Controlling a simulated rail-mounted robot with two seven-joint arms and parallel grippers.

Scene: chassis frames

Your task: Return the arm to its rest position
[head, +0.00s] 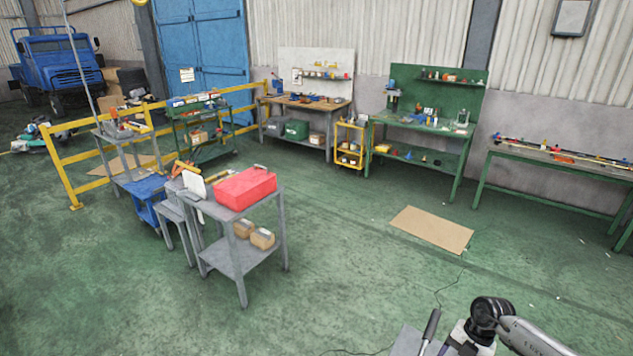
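Part of an arm, which looks like my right arm, comes in at the bottom right corner in the head view. A pale link meets a dark rounded joint, and a lighter part below it runs out of the bottom edge. No gripper fingers show on it. My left arm and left gripper are not in view.
A black-handled item (432,325) stands by a grey surface (406,342), close beside the arm. A grey cart (235,258) carries a red toolbox (244,187). A green workbench (420,126) and a long green table (560,158) line the wall. Cardboard (432,230) lies on open floor.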

